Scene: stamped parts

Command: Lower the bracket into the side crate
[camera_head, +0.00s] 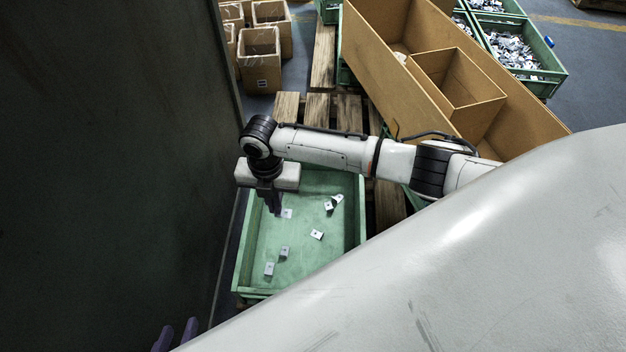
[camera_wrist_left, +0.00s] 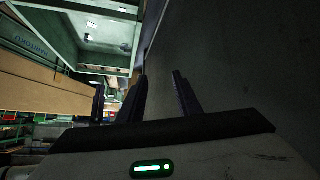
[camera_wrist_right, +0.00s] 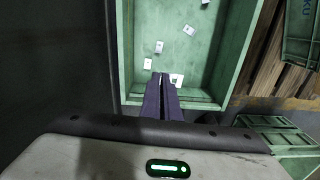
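My right gripper (camera_head: 273,208) is over the green side crate (camera_head: 362,215), fingers pointing down. In the right wrist view its fingers (camera_wrist_right: 162,77) are nearly together, with a thin gap. A small pale bracket with a dark hole (camera_head: 287,213) shows right at the fingertips and juts out to one side. The pinched part is hidden. My left gripper (camera_wrist_left: 160,75) is open and empty; its fingertips also show at the head view's bottom left (camera_head: 176,335).
Several similar brackets (camera_head: 317,235) lie scattered on the crate floor. A dark panel (camera_head: 120,150) stands close on the left. A large cardboard box with dividers (camera_head: 375,45) and wooden pallet planks (camera_head: 388,205) are on the right.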

